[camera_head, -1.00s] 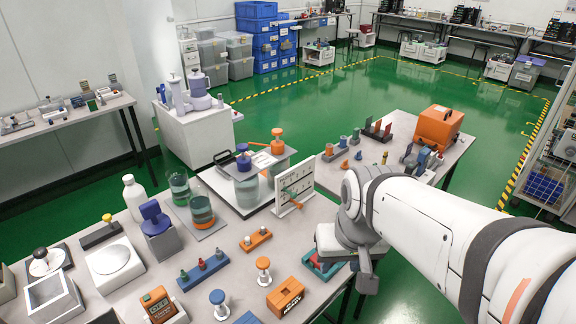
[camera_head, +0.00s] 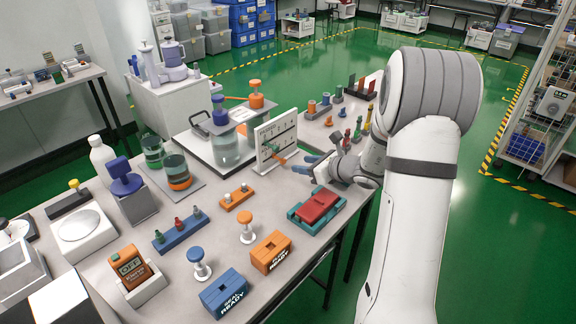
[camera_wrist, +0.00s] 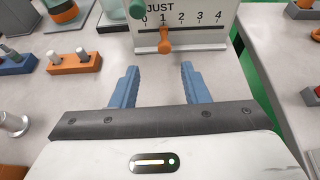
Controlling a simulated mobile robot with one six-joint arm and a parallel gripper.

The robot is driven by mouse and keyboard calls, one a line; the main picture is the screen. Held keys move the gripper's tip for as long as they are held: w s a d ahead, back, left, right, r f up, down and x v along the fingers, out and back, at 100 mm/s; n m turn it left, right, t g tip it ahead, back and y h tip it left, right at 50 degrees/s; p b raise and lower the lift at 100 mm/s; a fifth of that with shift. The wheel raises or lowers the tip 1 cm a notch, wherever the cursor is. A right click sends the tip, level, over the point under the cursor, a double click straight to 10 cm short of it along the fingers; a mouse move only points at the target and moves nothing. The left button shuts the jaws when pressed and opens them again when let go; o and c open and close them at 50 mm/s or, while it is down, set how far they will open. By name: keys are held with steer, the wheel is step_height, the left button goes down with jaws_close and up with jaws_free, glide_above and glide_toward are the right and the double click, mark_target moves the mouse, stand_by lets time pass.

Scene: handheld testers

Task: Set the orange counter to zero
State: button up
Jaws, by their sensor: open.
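An orange handheld device with a small dark display (camera_head: 131,265) leans in a white cradle at the front left of the table in the head view; its reading is too small to tell. It is the likely orange counter. My gripper (camera_head: 305,165) is open and empty over the table's right side, well to the right of the device. The wrist view shows its two blue fingers (camera_wrist: 160,88) apart with bare table between them. The device is not identifiable in the wrist view.
Ahead of my fingers stands a white scale board (camera_wrist: 185,18) with an orange pointer (camera_wrist: 165,40) near 1. A red block on a teal base (camera_head: 317,207), an orange box (camera_head: 271,252) and a blue box (camera_head: 223,292) stand along the front edge.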

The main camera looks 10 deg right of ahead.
mark_target(284, 162)
steer(key=shift+w+f, duration=0.25)
steer(key=shift+w, duration=0.15)
steer(key=x, duration=0.7)
jaws_close()
